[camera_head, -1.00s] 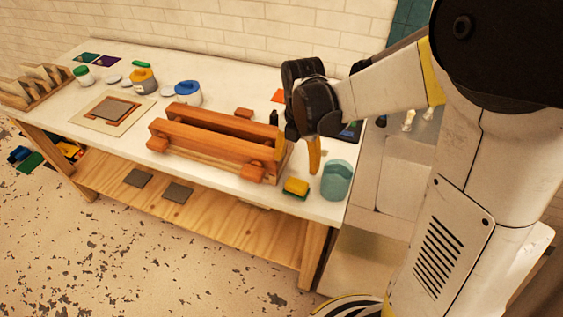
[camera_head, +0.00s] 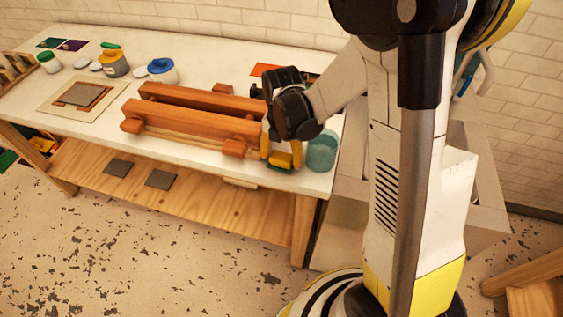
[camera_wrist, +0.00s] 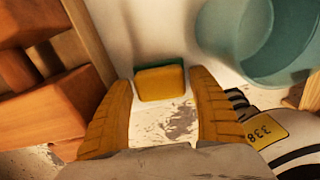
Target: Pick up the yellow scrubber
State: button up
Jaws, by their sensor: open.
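The yellow scrubber (camera_head: 280,159) is a small yellow block with a green layer. It sits near the front edge of the white table, between the wooden frame and a teal container. In the wrist view the scrubber (camera_wrist: 160,83) lies beyond the fingertips, roughly between them. My gripper (camera_head: 281,152) is open above it, with one yellow finger on each side in the head view. In the wrist view my gripper (camera_wrist: 166,80) has nothing held between its fingers. Whether the fingers touch the scrubber cannot be told.
The teal container (camera_head: 322,150) stands close on the right and also shows in the wrist view (camera_wrist: 262,40). The orange wooden frame (camera_head: 190,118) is close on the left. The white table (camera_head: 215,172) ends just in front of the scrubber. Jars (camera_head: 162,72) stand farther left.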

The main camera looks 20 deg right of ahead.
aim_at(282, 156)
jog(key=c, duration=0.9)
jog(key=shift+c, duration=0.2)
jog(key=shift+r, duration=0.1)
notch_tip(282, 156, up, 10)
jog(key=p, duration=0.3)
jog(key=shift+o, duration=0.7)
